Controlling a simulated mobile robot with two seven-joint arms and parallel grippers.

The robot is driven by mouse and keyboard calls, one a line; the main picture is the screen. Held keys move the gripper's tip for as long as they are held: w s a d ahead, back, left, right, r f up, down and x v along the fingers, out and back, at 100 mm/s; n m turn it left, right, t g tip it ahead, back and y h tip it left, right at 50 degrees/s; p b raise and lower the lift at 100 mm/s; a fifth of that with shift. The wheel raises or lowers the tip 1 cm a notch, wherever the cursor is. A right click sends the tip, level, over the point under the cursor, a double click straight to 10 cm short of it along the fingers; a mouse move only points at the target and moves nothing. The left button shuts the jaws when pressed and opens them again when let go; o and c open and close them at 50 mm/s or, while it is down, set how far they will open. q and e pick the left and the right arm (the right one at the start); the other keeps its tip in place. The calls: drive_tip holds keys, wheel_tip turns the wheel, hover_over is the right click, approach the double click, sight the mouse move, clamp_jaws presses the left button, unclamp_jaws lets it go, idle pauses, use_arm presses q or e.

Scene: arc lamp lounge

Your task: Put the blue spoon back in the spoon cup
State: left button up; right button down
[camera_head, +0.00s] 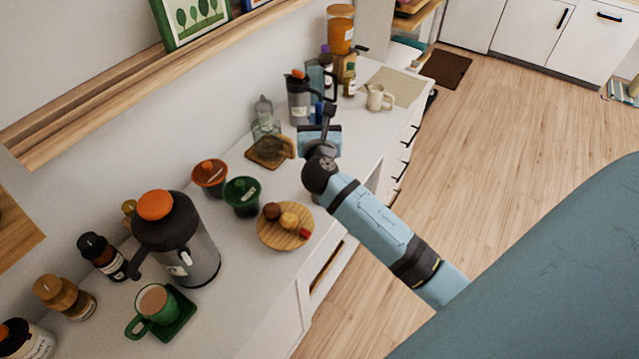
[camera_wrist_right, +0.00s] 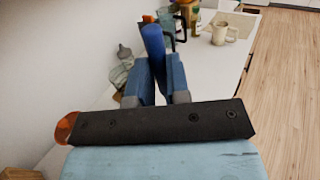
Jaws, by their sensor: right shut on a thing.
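The blue spoon (camera_wrist_right: 153,42) shows in the right wrist view, its rounded blue end rising between the fingers. My right gripper (camera_wrist_right: 158,72) is shut on it. In the head view the right gripper (camera_head: 322,128) is above the white counter, beside the grey flask with the orange top. The arm and gripper hide part of what lies behind them. I cannot pick out the spoon cup with certainty in either view. My left gripper is not in view.
The grey flask (camera_head: 298,99), a clear glass container (camera_head: 264,121) and a cream mug (camera_head: 379,97) stand near the gripper. A round wooden board (camera_head: 270,238), green pot (camera_head: 242,197) and large flask (camera_head: 188,243) are nearer. The counter (camera_head: 345,163) has bare space at its right edge.

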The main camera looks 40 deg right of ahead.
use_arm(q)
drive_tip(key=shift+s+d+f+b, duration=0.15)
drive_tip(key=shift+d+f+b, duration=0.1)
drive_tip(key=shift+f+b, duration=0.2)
use_arm(e)
wheel_tip(320, 180, down, 15)
drive_tip(key=shift+s+f, duration=0.1)
drive_tip(key=shift+f, duration=2.1)
use_arm(q)
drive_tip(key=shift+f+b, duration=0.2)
drive_tip(key=shift+b, duration=0.15)
use_arm(e)
drive_tip(key=shift+f, duration=0.15)
drive_tip(key=c, duration=1.1)
unclamp_jaws()
